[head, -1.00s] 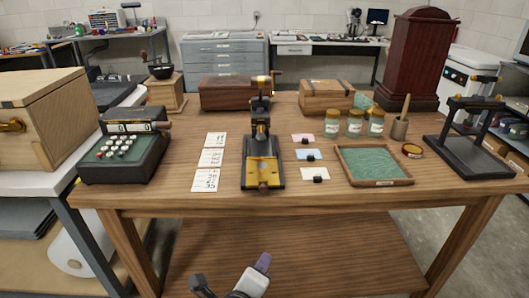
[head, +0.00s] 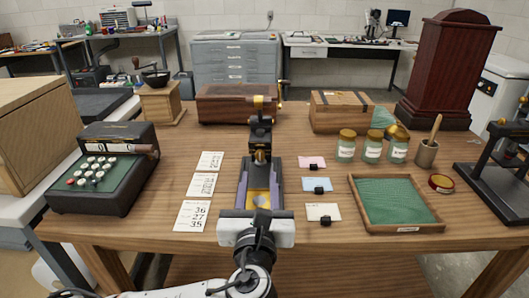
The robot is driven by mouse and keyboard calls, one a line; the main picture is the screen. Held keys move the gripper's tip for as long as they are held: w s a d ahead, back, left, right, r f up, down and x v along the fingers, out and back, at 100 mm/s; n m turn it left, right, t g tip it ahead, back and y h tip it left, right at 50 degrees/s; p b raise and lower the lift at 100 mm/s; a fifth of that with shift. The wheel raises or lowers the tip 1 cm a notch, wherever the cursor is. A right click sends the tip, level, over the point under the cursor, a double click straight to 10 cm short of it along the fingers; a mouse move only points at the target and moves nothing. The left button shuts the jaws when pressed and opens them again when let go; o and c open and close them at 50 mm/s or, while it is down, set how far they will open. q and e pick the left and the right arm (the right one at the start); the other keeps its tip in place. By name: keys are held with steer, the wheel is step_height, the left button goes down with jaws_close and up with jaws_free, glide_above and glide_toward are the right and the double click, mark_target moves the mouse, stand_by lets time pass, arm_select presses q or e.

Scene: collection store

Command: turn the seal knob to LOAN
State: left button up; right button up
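A black and brass press (head: 260,132) stands at the middle of the wooden table, with a brass plate (head: 258,198) low at its front. My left gripper (head: 260,165) reaches in from the front, its dark fingers apart on either side of the press's lower front. I see brass between the fingers; whether they touch the press I cannot tell. The gripper's white body covers the press's front end. I cannot make out a seal knob for sure or read any LOAN mark. My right gripper is out of view.
Number cards (head: 201,185) lie left of the press, beside a black keyed machine (head: 104,165). Small coloured cards (head: 317,184) and a green-lined tray (head: 394,202) lie to the right. Jars (head: 372,146) and wooden boxes (head: 345,110) stand behind. A black frame (head: 500,160) is at far right.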

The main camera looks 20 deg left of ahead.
mark_target(260, 156)
arm_select(q)
steer(key=x, duration=0.8)
steer(key=shift+w+a, duration=0.2)
steer(key=shift+w, duration=0.15)
jaws_close()
